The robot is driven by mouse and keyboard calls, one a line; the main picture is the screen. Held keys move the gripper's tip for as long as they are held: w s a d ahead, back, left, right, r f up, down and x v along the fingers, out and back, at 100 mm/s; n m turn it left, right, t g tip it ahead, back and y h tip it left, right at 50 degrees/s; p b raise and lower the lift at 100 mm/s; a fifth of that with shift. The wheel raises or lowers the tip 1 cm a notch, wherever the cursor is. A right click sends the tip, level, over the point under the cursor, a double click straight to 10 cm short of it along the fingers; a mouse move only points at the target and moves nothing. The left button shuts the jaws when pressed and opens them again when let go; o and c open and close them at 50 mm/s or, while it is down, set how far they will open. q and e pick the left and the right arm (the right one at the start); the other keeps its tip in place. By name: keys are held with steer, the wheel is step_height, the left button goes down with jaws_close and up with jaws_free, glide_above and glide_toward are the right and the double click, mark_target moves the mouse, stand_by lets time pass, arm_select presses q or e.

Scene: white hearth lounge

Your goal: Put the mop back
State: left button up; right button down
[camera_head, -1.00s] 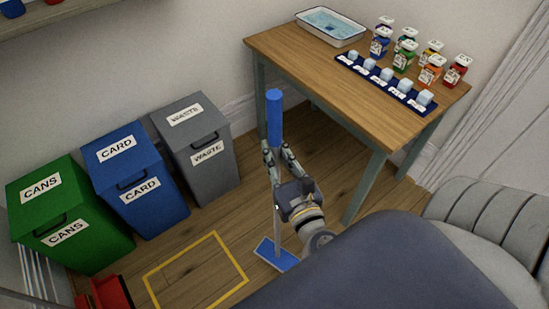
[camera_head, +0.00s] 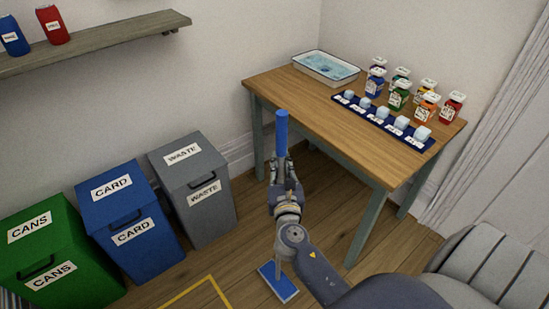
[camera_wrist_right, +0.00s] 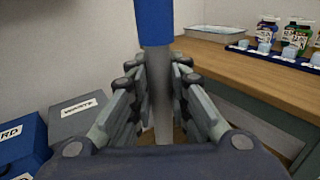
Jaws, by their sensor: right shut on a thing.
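The mop stands about upright, with a blue grip (camera_head: 282,133) at the top, a grey pole and a flat blue head (camera_head: 279,284) low by the floor. My right gripper (camera_head: 283,165) is shut on the pole just below the blue grip. In the right wrist view the blue grip (camera_wrist_right: 154,22) rises above the fingers (camera_wrist_right: 160,85), with the grey pole between them. I cannot tell whether the head touches the floor. A yellow outline (camera_head: 207,283) on the floor lies left of the mop head, cut off by the lower edge. My left gripper is not in view.
Green, blue (camera_head: 132,220) and grey (camera_head: 193,187) bins stand along the wall at left. A wooden table (camera_head: 365,145) with a white basin (camera_head: 326,67), jars and a dark tray of cubes stands at right. A grey seat (camera_head: 490,265) is at lower right. A shelf (camera_head: 90,43) hangs upper left.

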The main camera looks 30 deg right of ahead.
steer(key=w+d+f+b, duration=0.1)
steer(key=w+d+f, duration=0.1)
steer(key=w+f, duration=0.2)
steer(key=w, duration=0.3)
steer(key=shift+w+d+b, duration=0.15)
steer(key=shift+d+b, duration=0.2)
steer(key=c, duration=1.9)
jaws_free()
steer(key=shift+f, duration=0.25)
steer(key=shift+c, duration=0.2)
steer(key=o, duration=0.4)
steer(key=shift+s+r, duration=0.15)
steer(key=shift+s, duration=0.05)
